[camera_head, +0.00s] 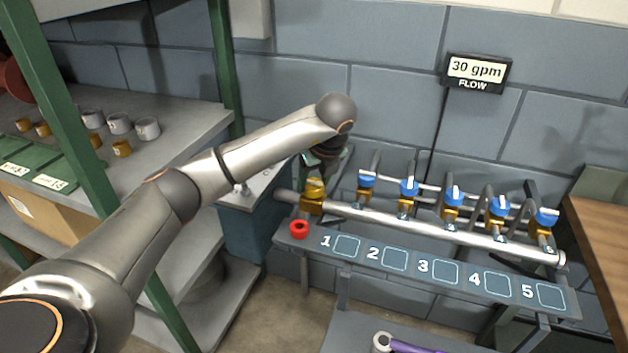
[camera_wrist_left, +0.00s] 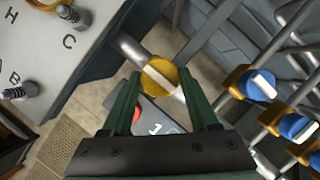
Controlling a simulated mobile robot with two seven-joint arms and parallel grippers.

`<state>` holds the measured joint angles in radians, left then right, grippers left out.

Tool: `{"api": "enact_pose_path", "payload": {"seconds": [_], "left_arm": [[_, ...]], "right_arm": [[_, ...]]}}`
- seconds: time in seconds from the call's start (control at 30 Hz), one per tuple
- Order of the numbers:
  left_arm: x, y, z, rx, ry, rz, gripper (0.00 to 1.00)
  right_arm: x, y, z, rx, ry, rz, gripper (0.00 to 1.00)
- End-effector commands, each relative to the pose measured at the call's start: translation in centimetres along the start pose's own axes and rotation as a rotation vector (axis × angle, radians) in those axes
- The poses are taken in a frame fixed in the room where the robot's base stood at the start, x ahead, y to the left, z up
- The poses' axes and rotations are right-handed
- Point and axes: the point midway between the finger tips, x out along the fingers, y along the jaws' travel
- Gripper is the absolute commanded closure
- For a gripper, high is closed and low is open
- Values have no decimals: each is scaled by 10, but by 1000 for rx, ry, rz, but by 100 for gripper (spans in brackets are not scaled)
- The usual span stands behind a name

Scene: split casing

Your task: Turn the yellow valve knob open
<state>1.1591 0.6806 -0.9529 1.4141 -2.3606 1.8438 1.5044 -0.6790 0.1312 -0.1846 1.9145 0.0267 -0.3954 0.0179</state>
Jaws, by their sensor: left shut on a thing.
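The yellow valve knob (camera_head: 314,187) sits at the left end of the silver pipe, above the number 1 end of the panel. In the left wrist view the yellow knob (camera_wrist_left: 158,76) is round with a white bar across its face, and the bar lies diagonally. My left gripper (camera_head: 316,176) is over the knob from above. In the left wrist view the left gripper's green fingers (camera_wrist_left: 161,88) stand on both sides of the knob and are shut on it. My right gripper is not in view.
Several blue valve knobs (camera_head: 409,188) line the pipe to the right. A sign (camera_head: 476,72) reads 30 gpm flow. A shelf with cups (camera_head: 147,128) stands left; a wooden surface (camera_head: 600,240) is right.

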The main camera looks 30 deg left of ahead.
Motion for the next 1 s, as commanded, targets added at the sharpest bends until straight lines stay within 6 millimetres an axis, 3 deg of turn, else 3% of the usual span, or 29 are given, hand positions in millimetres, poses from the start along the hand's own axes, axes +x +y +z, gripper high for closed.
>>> {"api": "enact_pose_path", "payload": {"seconds": [0.07, 0.1, 0.33, 0.7, 0.87, 1.0], "left_arm": [[0, 0, 0, -3, 0, -1, 95], [0, 0, 0, -3, 0, -1, 38], [0, 0, 0, -1, 0, -1, 12], [-7, -1, 0, -1, -1, -3, 10], [-34, -1, 0, -1, -2, -7, 10], [-68, -1, 2, -1, -3, -7, 10]], "right_arm": [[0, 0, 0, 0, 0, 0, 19], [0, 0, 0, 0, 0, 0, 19], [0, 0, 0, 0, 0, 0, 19], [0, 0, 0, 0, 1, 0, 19], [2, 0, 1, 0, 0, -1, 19], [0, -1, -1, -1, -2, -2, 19]]}}
